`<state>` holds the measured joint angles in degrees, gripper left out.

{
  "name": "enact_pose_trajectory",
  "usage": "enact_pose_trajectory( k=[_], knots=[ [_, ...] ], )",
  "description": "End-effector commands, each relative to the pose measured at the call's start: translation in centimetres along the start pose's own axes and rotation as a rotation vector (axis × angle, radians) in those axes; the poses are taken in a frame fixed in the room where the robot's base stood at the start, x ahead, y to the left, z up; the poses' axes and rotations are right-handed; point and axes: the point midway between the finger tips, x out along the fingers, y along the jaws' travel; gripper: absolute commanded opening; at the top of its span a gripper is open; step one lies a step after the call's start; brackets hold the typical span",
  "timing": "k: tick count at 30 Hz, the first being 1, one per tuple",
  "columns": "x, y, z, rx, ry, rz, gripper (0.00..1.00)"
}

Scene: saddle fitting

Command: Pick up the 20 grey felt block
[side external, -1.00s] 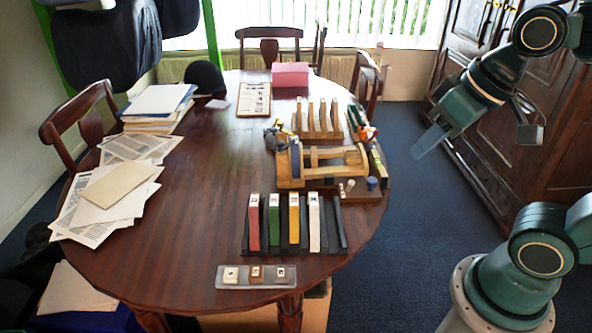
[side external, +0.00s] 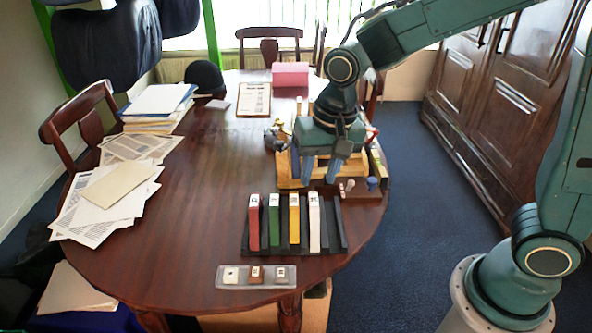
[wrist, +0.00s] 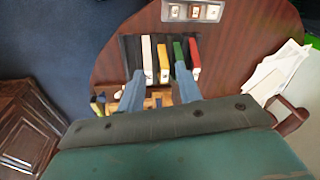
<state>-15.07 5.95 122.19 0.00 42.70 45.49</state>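A small clear tray (side external: 255,284) lies near the front edge of the table and holds three little labelled blocks. The right-hand one is greyish (side external: 281,273) and looks most like the grey felt block; its number is too small to read. A brown block (side external: 257,274) is in the middle and a white one (side external: 230,274) at left. The greyish block shows at the left of the tray in the wrist view (wrist: 175,11). My gripper (side external: 321,168) points down above the wooden fixture (side external: 290,182), well behind the tray. Its two fingers are apart with nothing between them.
A black rack (side external: 262,246) with upright red, green, yellow and white blocks stands between my gripper and the tray. Small pegs and a blue cup (side external: 372,183) stand right of the fixture. Papers (side external: 108,190) lie at left. The table's middle left is clear.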

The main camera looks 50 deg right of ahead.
Motion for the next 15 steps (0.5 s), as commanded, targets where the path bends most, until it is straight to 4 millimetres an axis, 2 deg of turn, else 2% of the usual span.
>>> enact_pose_trajectory(
  k=[1,9,15],
  knots=[
    [1.2,-0.7,0.0,0.018,-0.016,0.014,0.35],
    [7.0,-4.1,0.2,0.144,-0.068,0.072,0.35],
    [10.6,-5.8,0.8,0.218,-0.089,0.110,0.35]
  ],
)
